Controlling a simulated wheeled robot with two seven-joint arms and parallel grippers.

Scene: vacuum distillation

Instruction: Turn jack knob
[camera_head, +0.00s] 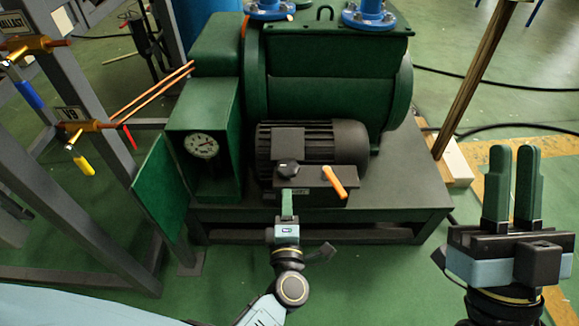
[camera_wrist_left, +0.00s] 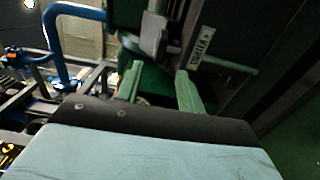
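A small black knob (camera_head: 288,168) sits on the front of a dark box beside the motor in the head view; I cannot tell for certain that it is the jack knob. An orange lever (camera_head: 335,182) sticks out to its right. My left gripper (camera_head: 287,193) is just below and in front of the black knob, seen edge-on. In the left wrist view its two fingers (camera_wrist_left: 160,88) stand apart with nothing clearly between them. A grey box (camera_wrist_left: 156,32) shows beyond the fingertips.
The green pump (camera_head: 330,100) and ribbed motor (camera_head: 345,140) stand on a dark base (camera_head: 410,195). A gauge (camera_head: 201,146) and open green panel (camera_head: 160,190) are left of them. A grey frame with valves (camera_head: 85,126) stands further left. A slanted pole (camera_head: 470,85) rises at right.

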